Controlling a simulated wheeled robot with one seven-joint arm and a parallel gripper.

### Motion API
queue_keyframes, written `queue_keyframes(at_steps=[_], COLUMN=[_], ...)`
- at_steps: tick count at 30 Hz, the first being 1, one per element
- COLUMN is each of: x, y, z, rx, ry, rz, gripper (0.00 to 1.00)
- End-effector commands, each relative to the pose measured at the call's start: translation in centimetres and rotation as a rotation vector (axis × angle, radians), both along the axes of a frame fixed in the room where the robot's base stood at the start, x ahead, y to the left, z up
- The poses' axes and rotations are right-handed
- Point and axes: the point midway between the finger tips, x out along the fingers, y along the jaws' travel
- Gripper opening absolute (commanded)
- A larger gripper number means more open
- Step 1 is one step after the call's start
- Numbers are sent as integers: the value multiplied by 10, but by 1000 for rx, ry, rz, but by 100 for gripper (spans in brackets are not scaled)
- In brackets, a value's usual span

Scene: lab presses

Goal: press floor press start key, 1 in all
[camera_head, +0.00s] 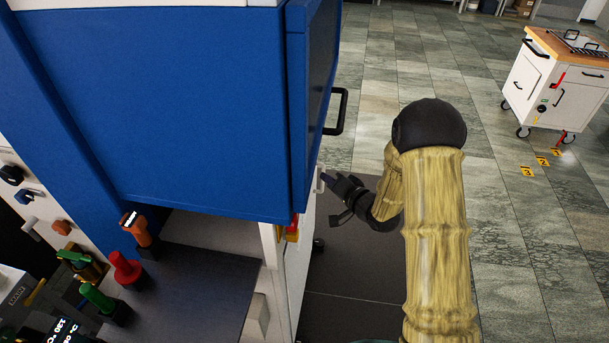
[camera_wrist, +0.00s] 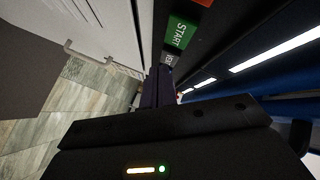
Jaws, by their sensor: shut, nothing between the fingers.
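The green key marked START (camera_wrist: 181,31) shows in the wrist view on a dark panel, upper middle. It is just beyond my gripper's fingertips (camera_wrist: 160,72). The fingers are shut and empty; I cannot tell whether they touch anything. In the head view my gripper (camera_head: 326,178) is at the right side of the big blue press (camera_head: 180,100), below its blue housing. The START key is hidden in the head view.
A small grey label (camera_wrist: 168,59) sits just below the START key. A black handle (camera_head: 340,110) juts from the press. A white cart (camera_head: 540,88) stands far right on tiled floor. Red (camera_head: 124,266) and green (camera_head: 100,297) knobs stand at lower left.

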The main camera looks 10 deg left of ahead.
Motion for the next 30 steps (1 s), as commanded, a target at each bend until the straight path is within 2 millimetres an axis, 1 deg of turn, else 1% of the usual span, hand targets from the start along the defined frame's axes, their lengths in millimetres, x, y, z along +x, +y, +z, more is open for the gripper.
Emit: queue_keyframes(at_steps=[3, 9, 30], x=[1, 1, 1], y=[14, 27, 28], z=[0, 0, 0], rx=[1, 2, 0], ry=[-1, 0, 1], rz=[2, -1, -2], gripper=[0, 0, 0])
